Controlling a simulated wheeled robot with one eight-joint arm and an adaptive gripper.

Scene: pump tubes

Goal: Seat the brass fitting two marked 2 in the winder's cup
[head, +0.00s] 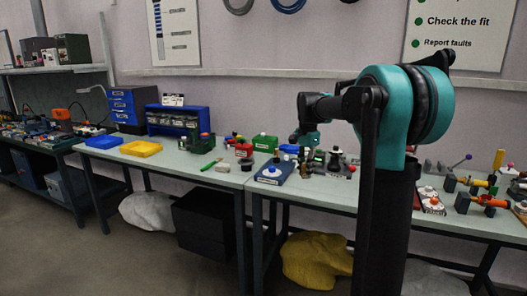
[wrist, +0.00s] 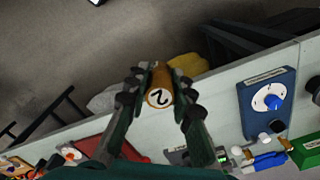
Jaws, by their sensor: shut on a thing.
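The brass fitting (wrist: 159,90) shows in the wrist view as a short brass-orange cylinder with a white end face marked 2. My gripper (wrist: 159,82) is shut on it, one dark finger on each side, and the marked face points toward the camera. Behind the fitting I see the bench's edge and the floor, so it is held clear of the bench top. In the head view my arm reaches over the bench, and I cannot make out the fitting there. I cannot tell for sure which device is the winder, and no cup is clearly visible.
A blue box with a white dial (head: 272,173) stands on the bench; it also shows in the wrist view (wrist: 268,104). A green box (head: 265,143) is behind it. A yellow tray (head: 141,148) lies left. Orange-handled devices (head: 483,200) stand right.

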